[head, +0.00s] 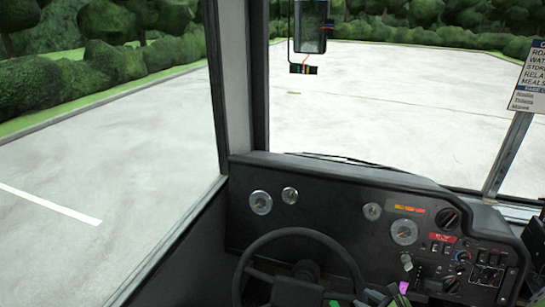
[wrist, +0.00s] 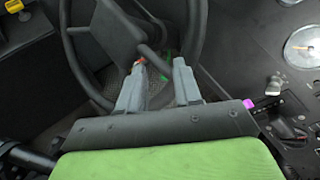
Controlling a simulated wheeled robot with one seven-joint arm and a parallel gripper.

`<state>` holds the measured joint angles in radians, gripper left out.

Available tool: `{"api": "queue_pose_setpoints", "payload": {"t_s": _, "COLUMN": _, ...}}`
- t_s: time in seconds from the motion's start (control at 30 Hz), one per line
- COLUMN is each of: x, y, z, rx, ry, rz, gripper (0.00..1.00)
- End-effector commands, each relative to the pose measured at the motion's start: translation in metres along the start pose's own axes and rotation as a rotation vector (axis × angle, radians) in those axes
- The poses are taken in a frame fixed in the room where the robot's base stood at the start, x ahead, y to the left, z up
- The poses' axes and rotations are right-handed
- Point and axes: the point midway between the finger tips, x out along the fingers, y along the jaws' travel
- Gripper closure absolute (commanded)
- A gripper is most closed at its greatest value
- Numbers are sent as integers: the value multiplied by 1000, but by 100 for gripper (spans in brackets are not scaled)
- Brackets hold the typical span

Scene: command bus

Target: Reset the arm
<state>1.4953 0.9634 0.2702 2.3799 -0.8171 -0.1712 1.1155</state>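In the wrist view my gripper (wrist: 159,75) has its two grey fingers apart, with nothing held between them. It is in front of the black steering wheel (wrist: 197,45), over its lower part. Whether the fingers touch the wheel cannot be told. In the head view the steering wheel (head: 290,234) is at the bottom middle, cut off by the frame's edge.
The dashboard (head: 330,205) with gauges and switches lies beyond the wheel. A purple piece (head: 406,262) is right of the wheel and also shows in the wrist view (wrist: 248,103). A window pillar (head: 235,75) stands at left, and a sign (head: 527,75) at upper right.

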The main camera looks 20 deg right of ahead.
Motion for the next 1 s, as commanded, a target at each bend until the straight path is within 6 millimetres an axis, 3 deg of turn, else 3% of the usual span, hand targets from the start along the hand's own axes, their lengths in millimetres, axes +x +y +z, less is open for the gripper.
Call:
{"api": "queue_pose_setpoints", "payload": {"t_s": 0.03, "x": 3, "y": 12, "z": 24, "rx": -192, "ry": 25, "rz": 95, "gripper": 66}}
{"api": "queue_pose_setpoints", "payload": {"t_s": 0.1, "x": 3, "y": 33, "z": 51, "rx": -469, "ry": 59, "rz": 235, "gripper": 66}}
{"api": "queue_pose_setpoints", "payload": {"t_s": 0.27, "x": -17, "y": 75, "z": 107, "rx": -1070, "ry": 113, "rz": 504, "gripper": 66}}
{"api": "queue_pose_setpoints", "payload": {"t_s": 0.47, "x": -70, "y": 116, "z": 172, "rx": -1736, "ry": 145, "rz": 714, "gripper": 66}}
{"api": "queue_pose_setpoints", "payload": {"t_s": 0.6, "x": -123, "y": 143, "z": 208, "rx": -2130, "ry": 138, "rz": 768, "gripper": 66}}
{"api": "queue_pose_setpoints", "payload": {"t_s": 0.8, "x": -190, "y": 169, "z": 224, "rx": -2494, "ry": 73, "rz": 749, "gripper": 66}}
{"api": "queue_pose_setpoints", "payload": {"t_s": 1.0, "x": -207, "y": 174, "z": 223, "rx": -2575, "ry": 41, "rz": 741, "gripper": 66}}
